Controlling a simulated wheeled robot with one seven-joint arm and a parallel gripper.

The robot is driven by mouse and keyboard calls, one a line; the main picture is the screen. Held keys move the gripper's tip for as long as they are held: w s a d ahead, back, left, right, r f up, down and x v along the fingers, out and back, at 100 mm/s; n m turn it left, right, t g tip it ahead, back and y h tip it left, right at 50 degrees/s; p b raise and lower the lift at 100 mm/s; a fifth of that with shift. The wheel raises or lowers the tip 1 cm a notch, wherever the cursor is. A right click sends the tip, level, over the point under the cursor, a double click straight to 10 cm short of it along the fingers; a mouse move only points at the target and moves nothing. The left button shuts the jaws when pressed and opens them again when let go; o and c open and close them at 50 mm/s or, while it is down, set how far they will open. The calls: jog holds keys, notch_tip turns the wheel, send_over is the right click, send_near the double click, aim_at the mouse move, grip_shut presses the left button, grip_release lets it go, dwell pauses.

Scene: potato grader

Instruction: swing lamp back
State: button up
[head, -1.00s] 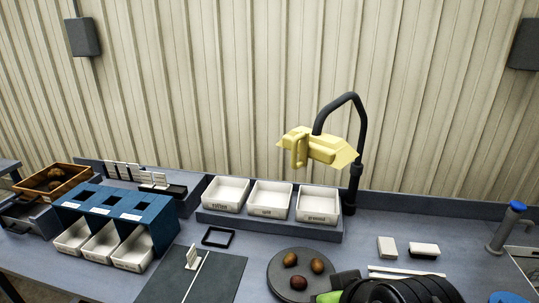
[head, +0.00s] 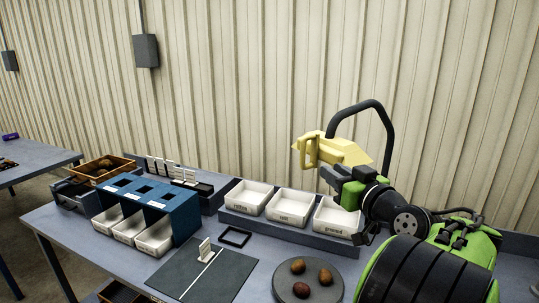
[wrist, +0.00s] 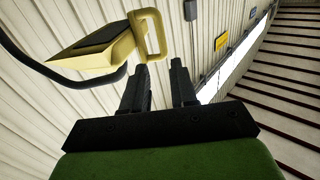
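The yellow lamp head (head: 345,149) hangs from a curved black arm (head: 388,125) above the white trays on the bench. Its yellow loop handle (head: 308,151) sticks out at the left end. In the wrist view the lamp head (wrist: 98,50) is at upper left and the handle (wrist: 148,32) is just beyond my left fingertip. My gripper (head: 333,176) is just below the lamp head in the head view. In the wrist view my gripper (wrist: 159,72) has its two fingers apart with nothing between them. I cannot tell whether a finger touches the handle.
Three white trays (head: 293,207) stand in a row below the lamp. A blue rack (head: 150,197) with white bins is at left. The dark mat (head: 180,262) is largely clear.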

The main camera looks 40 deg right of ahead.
aim_at(305, 153)
jog(key=p+x, duration=0.5)
jog(key=x, duration=1)
jog(key=shift+w+a+r, duration=0.1)
jog(key=shift+r, duration=0.05)
jog(key=shift+w, duration=0.35)
jog(key=shift+s, duration=0.1)
grip_shut()
